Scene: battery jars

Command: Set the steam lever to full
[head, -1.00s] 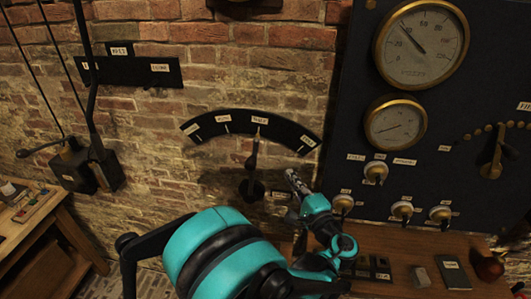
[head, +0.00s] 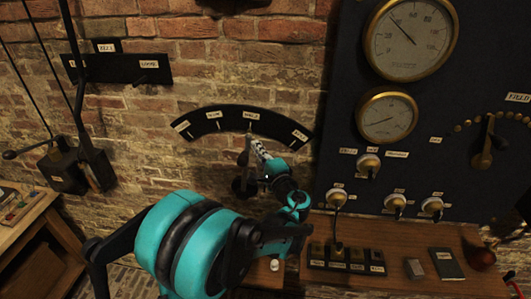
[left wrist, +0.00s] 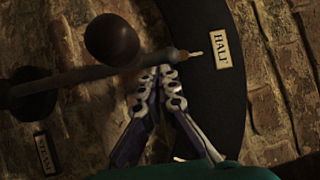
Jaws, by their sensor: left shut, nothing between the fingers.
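The steam lever (head: 246,172) is mounted on the brick wall below a black curved scale (head: 232,113). Its pointer stands at the HALF label (head: 251,115); the FULL label (head: 299,135) is farther right on the scale. In the left wrist view, the lever shaft (left wrist: 75,76) ends in a pale tip beside HALF (left wrist: 220,37), with a dark round knob (left wrist: 112,38) standing out. My left gripper (head: 258,146) is shut and empty. Its fingertips (left wrist: 160,72) are at the shaft on the lever's FULL side; I cannot tell if they touch. My right gripper is out of view.
A dark gauge panel (head: 345,105) stands at the right. A wooden bench (head: 400,243) below it holds a switch block (head: 345,258) and small objects. Another wall lever (head: 82,110) and a side table (head: 25,220) are at the left.

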